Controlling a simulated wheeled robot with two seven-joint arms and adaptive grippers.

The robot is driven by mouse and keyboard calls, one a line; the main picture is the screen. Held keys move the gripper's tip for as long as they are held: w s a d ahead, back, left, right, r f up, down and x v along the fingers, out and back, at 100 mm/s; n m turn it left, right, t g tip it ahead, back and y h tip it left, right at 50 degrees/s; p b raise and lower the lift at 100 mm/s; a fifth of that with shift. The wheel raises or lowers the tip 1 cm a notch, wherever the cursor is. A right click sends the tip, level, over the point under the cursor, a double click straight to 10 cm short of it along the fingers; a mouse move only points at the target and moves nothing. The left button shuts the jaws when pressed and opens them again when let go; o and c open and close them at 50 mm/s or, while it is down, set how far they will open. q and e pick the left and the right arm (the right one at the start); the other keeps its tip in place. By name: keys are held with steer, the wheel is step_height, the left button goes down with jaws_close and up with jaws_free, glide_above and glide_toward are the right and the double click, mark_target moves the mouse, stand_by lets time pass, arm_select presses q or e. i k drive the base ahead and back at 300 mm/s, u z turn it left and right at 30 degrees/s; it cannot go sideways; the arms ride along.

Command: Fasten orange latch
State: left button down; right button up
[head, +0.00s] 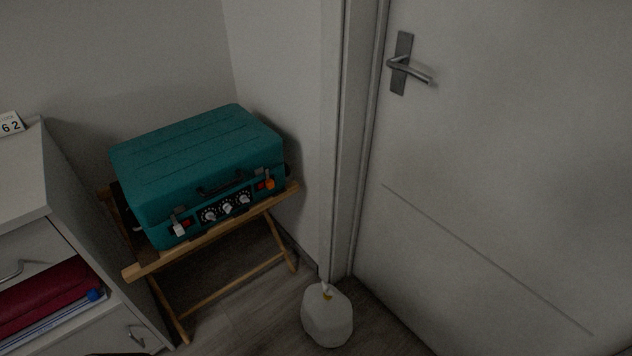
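A teal suitcase (200,160) with its lid down lies on a wooden folding stand (215,234) in the corner, left of the door. Its front faces me at an angle. The orange latch (270,184) is at the right end of the front, near the lid seam; it is too small to tell whether it is fastened. A white latch (179,230) is at the left end of the front. Between them are a dark handle (225,183) and dials (227,208). Neither of my grippers is in view.
A white cabinet (22,175) with open cubbies, a dark red item (45,296) and a blue-tipped item (95,295) stands at left. A pale rounded object (327,316) sits on the floor before the closed door (500,150). Floor shows between stand and door.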

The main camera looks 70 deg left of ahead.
mark_target(270, 183)
steer(key=u, duration=0.15)
steer(key=i, duration=0.7)
steer(key=u, duration=0.75)
steer(key=i, duration=0.45)
steer(key=u, duration=0.35)
